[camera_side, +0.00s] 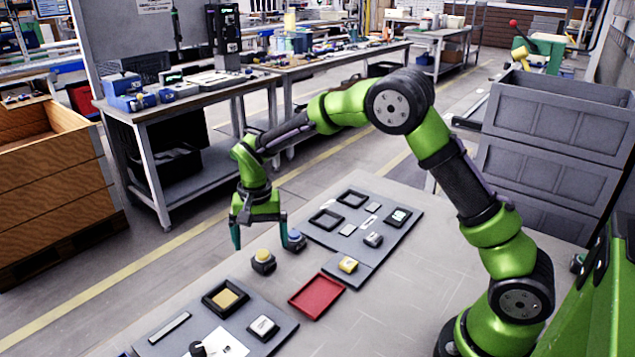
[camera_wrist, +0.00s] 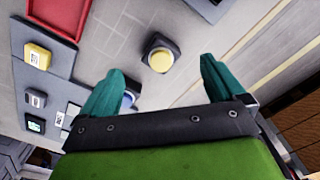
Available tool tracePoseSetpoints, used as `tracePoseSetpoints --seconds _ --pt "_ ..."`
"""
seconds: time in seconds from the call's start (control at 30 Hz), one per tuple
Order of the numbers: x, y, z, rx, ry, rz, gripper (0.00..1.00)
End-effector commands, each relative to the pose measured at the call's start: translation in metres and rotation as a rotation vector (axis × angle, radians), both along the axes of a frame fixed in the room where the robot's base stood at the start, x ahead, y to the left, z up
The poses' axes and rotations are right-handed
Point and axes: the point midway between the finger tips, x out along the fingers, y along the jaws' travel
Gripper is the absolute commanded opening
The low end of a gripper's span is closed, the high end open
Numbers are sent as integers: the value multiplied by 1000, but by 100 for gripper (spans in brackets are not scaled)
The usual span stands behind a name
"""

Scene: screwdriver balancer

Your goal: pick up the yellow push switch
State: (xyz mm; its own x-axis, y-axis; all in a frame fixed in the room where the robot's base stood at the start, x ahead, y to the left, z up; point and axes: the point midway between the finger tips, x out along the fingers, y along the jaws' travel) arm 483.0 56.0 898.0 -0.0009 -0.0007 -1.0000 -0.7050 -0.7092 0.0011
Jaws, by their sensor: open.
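The yellow push switch (camera_side: 263,257) is a small dark square base with a round yellow button, upright on the light grey table. In the wrist view the yellow push switch (camera_wrist: 160,57) appears ahead of the gap between my fingers, nothing covering its button. My gripper (camera_side: 259,242) points down with its teal fingers spread and empty, above and slightly behind the switch in the side view. The fingers of my gripper (camera_wrist: 161,70) also show apart in the wrist view. A blue push switch (camera_side: 296,239) stands close by my right finger in the side view; whether they touch is unclear.
A red tray (camera_side: 303,307) lies right of the switch. A dark mat (camera_side: 338,249) holds several small parts, including a yellow block (camera_side: 348,264). Another dark mat (camera_side: 276,341) in front holds a framed yellow piece (camera_side: 226,299). Bare table lies around the yellow switch.

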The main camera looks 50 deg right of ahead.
Motion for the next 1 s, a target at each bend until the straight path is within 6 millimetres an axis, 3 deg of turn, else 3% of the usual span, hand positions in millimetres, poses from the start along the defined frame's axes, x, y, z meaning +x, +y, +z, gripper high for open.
tracePoseSetpoints --seconds 0.17,0.43,0.73,1.0 --pt "1 -1 -13 1 2 -1 96" --pt "4 -5 -51 0 1 0 96" --pt "4 -4 -56 1 -1 0 96" --pt "4 -4 -55 1 -1 0 56"
